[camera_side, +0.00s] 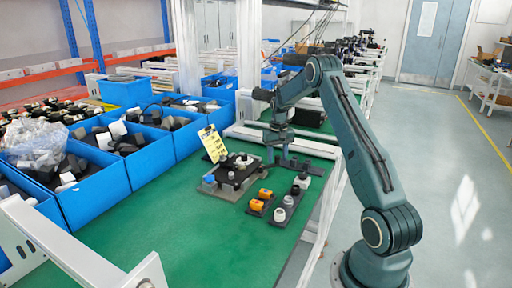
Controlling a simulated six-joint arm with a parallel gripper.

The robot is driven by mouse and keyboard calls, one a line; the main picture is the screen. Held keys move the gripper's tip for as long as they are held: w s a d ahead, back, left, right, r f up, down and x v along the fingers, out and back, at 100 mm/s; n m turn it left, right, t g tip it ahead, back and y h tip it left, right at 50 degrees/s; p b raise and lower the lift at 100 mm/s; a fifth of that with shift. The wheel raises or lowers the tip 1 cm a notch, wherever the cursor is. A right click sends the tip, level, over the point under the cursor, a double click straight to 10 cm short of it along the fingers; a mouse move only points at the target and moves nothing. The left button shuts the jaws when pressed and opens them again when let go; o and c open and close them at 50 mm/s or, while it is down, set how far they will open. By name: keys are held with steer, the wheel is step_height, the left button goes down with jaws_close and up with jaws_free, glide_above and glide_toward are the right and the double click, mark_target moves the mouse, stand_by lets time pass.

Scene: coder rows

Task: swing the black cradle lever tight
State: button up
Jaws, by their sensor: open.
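A fixture with a dark plate (232,186) sits on the green bench in the side view. Small black, grey and white parts stand on it, and a yellow card (213,144) stands upright at its back left. The black cradle lever is too small and dark to pick out among these parts. My gripper (277,143) points down above the bench, just behind and to the right of the fixture. It is open, and I see nothing held in it. It appears apart from the fixture's parts, though its fingertips are small and hard to separate from the dark items behind.
A dark tray (268,211) with orange and pale round parts lies right of the fixture, near the bench edge. Blue bins (103,188) of black and white parts line the left. The green bench top (190,240) in front is clear.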

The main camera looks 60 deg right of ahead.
steer(key=shift+f, duration=0.1)
steer(key=shift+c, duration=0.2)
jaws_close()
steer(key=shift+s+a, duration=0.1)
steer(key=shift+s, duration=0.05)
steer(key=shift+s+a+m, duration=0.3)
steer(key=shift+a+m, duration=0.05)
steer(key=shift+m, duration=0.45)
steer(key=shift+s+a+m, duration=0.25)
steer(key=shift+a+m, duration=0.05)
steer(key=shift+m, duration=0.5)
steer(key=a+m, duration=0.1)
steer(key=s+a+m, duration=0.1)
steer(key=m, duration=0.1)
steer(key=shift+m, duration=0.3)
steer(key=a+m, duration=0.1)
steer(key=m, duration=0.1)
steer(key=a+m, duration=0.1)
steer(key=m, duration=0.1)
steer(key=shift+a+m, duration=0.3)
steer(key=shift+a, duration=0.1)
steer(key=shift+w+a+m, duration=0.25)
steer(key=shift+a+m, duration=0.4)
steer(key=shift+m, duration=0.55)
steer(key=shift+w+a+m, duration=0.2)
steer(key=shift+a+m, duration=0.45)
steer(key=shift+m, duration=0.55)
